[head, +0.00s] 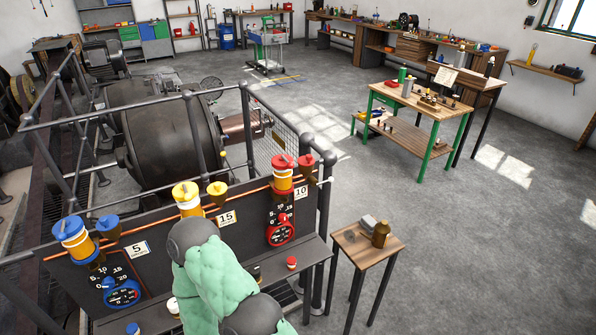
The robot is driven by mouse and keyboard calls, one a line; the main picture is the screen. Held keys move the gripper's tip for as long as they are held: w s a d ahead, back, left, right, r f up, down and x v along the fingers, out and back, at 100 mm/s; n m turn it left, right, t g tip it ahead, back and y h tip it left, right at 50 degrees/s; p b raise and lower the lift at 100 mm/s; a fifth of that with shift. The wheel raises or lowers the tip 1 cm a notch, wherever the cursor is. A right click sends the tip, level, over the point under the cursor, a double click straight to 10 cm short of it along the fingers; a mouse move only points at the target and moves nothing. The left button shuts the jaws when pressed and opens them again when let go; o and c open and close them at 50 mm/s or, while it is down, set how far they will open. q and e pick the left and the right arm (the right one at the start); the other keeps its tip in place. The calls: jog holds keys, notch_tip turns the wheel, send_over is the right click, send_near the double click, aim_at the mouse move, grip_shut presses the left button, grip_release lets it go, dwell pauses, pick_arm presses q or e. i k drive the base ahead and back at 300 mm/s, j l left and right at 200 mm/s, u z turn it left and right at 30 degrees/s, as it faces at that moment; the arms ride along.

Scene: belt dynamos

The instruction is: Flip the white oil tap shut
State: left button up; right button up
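I cannot make out a white oil tap in the head view. A dark panel (255,212) carries oil cups along a copper-coloured pipe. There is a blue-capped cup (75,240) at the left, a yellow-capped cup (187,199) in the middle and a red-capped cup (283,175) at the right. Smaller blue, yellow and red caps stand beside them. One of my arms, in a green sleeve, rises from the bottom and covers the panel's middle and part of the shelf. Neither gripper shows.
Number cards and dials, including a blue dial (122,293) and a red dial (280,232), sit on the panel. Rails and a large dark dynamo (165,140) stand behind.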

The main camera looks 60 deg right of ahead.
aim_at(330, 180)
jog(key=k+l+z, duration=0.1)
jog(key=k+l, duration=0.45)
jog(key=l, duration=0.25)
jog(key=k+l+z, duration=0.15)
jog(key=l, duration=0.25)
jog(key=k+z, duration=0.15)
jog(key=z, duration=1.25)
jog(key=i+j+z, duration=0.1)
jog(key=z, duration=0.2)
jog(key=i+j+z, duration=0.15)
jog(key=i+z, duration=0.15)
